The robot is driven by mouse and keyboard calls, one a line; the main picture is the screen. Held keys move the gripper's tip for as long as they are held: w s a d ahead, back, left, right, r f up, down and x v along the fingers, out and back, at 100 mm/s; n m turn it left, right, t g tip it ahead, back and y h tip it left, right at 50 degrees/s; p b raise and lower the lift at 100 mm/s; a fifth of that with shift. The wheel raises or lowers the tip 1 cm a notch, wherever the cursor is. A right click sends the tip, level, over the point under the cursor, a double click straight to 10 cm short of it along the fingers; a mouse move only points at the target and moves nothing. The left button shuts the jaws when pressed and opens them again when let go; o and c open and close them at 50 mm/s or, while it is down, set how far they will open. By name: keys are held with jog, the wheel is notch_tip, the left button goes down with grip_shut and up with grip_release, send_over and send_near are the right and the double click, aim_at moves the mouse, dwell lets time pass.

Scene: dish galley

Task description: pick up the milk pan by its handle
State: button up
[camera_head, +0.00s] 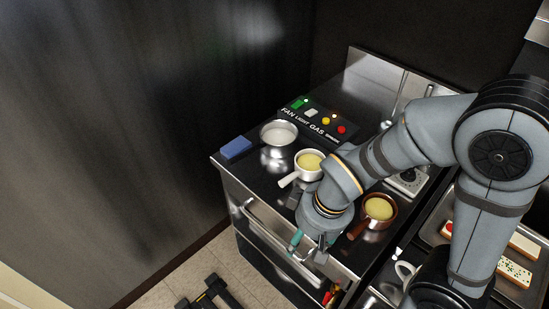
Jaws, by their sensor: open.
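A small white pan (294,169) with yellow contents stands on the dark worktop; its pale handle points toward the lower left. It looks like the milk pan. A second, copper-brown pan (389,221), also with yellow contents, stands to its right; its brown handle points to the lower left. My gripper (309,248) is open and points down near the worktop's front edge, below the white pan in the picture and apart from its handle. My arm passes between the two pans in the picture and hides part of the worktop. The exact finger gap is small in this view.
A shiny metal bowl (278,144) and a blue block (235,148) are at the left. A panel with coloured buttons (320,120) lies behind the pans. A tray (431,234) with decorated food bars and a white cup (404,272) are at the right. A rail (272,240) runs along the front.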

jog(key=w+a+f+m+b, duration=0.1)
jog(key=w+a+f+b, duration=0.25)
jog(key=w+a, duration=0.4)
jog(key=m+t+y+b, duration=0.2)
jog(key=m+t+y, duration=0.15)
jog(key=m, duration=1.25)
send_near(249, 154)
jog(key=a, duration=0.1)
jog(key=shift+h, duration=0.45)
jog(key=x, duration=0.3)
jog(key=p+x, duration=0.1)
jog(key=x, duration=0.1)
jog(key=shift+w, duration=0.3)
jog(key=shift+p+x, duration=0.75)
jog(key=shift+x, duration=1.85)
jog(key=shift+s+d+f, duration=0.1)
jog(key=shift+c, duration=1.4)
